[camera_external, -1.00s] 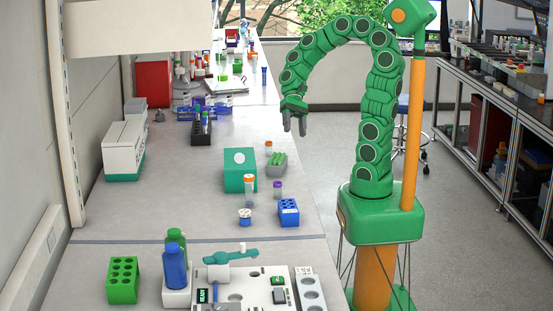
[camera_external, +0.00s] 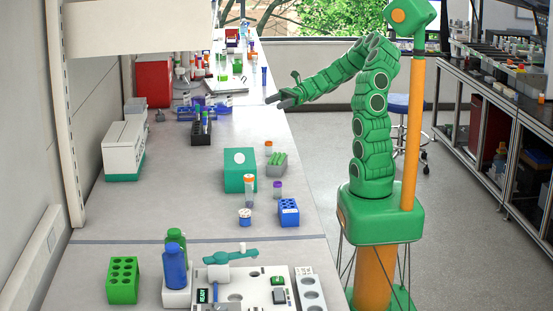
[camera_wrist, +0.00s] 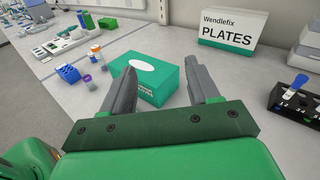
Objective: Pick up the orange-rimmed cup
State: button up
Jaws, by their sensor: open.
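A small white and blue cup (camera_external: 245,216) stands on the bench, left of the blue rack, in the external view. It is too small there to be sure of an orange rim. An orange-capped tube (camera_external: 249,188) stands just behind it and also shows in the wrist view (camera_wrist: 96,53). I cannot clearly pick out the cup in the wrist view. My gripper (camera_external: 272,98) is open and empty, above the bench's right edge, well behind the cup and apart from it. In the wrist view its two fingers (camera_wrist: 161,66) are spread, with the teal box beyond them.
The teal box (camera_external: 239,171) stands between my gripper and the cup.

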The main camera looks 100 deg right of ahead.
jog(key=s+d+f+m+t+h, duration=0.1)
jog(key=s+d+m+t+h, duration=0.15)
jog(key=d, duration=0.35)
send_near(266, 143)
jog(key=w, duration=0.1)
jog(key=w+y, duration=0.1)
jog(key=shift+w+a+r+m, duration=0.25)
jog(key=shift+w+a+m, duration=0.1)
jog(key=shift+a, duration=0.05)
jog(key=shift+w+a+f, duration=0.15)
jog(key=shift+w, duration=0.05)
jog(key=shift+x, duration=1)
jog(key=x, duration=0.3)
jog(key=shift+w+a+f, duration=0.2)
jog(key=shift+f, duration=0.15)
jog(key=shift+h+x, duration=0.25)
jog(key=shift+x, duration=0.65)
jog(key=c, duration=1)
